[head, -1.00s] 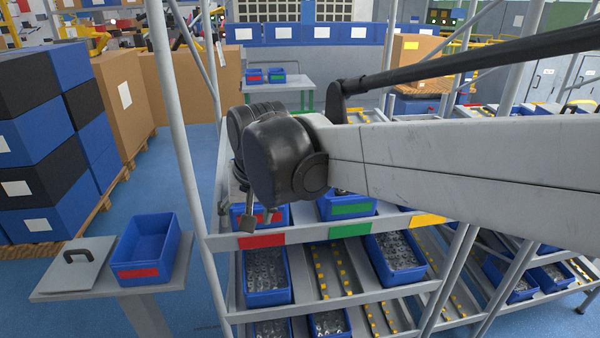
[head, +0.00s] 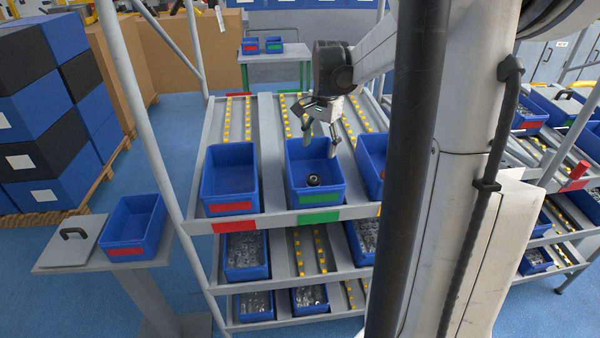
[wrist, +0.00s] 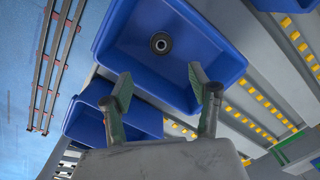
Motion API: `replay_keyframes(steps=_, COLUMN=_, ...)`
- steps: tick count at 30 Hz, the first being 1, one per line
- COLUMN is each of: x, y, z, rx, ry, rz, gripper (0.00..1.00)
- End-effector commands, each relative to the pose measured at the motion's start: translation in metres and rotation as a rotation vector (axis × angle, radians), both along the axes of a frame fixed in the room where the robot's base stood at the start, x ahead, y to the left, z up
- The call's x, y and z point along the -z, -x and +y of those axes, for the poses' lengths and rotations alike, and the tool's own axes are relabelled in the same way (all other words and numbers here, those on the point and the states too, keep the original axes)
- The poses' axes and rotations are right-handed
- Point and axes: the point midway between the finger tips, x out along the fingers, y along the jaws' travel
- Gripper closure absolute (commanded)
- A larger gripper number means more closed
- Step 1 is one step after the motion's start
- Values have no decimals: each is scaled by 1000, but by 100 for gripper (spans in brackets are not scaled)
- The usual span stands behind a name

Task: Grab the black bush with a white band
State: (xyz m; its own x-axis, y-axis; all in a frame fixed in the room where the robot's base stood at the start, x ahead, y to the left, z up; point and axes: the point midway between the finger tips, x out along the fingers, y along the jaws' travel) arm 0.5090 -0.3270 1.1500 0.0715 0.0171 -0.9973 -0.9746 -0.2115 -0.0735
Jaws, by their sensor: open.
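A small black bush (head: 313,180) with a pale centre lies in the blue bin with the green label (head: 318,217), on the top shelf. The wrist view shows the bush (wrist: 161,43) as a dark ring around a grey middle, near one end of the blue bin (wrist: 205,45). I cannot make out a white band. My gripper (head: 321,140) is open and empty, above this bin and apart from the bush. In the wrist view my gripper's fingers (wrist: 160,82) are spread, with the bush beyond their tips.
A red-labelled blue bin (head: 231,207) stands to the left and looks empty. Another blue bin (head: 370,150) to the right, partly hidden by my arm, holds something orange-brown. Lower shelves hold bins of metal parts (head: 244,250). A rack post (head: 135,110) rises at the left.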

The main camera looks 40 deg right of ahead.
Motion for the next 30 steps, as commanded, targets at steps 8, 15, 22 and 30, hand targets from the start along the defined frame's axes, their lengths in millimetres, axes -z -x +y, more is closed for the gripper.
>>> replay_keyframes(steps=8, x=47, y=-4, z=1, rx=-2, ry=0, rz=0, gripper=43)
replay_keyframes(steps=15, x=76, y=-6, z=2, rx=-2, ry=1, rz=-1, gripper=43)
replay_keyframes(steps=22, x=89, y=-7, z=3, rx=-3, ry=1, rz=-1, gripper=43)
replay_keyframes(steps=30, x=122, y=-10, z=7, rx=-2, ry=2, rz=-1, gripper=43)
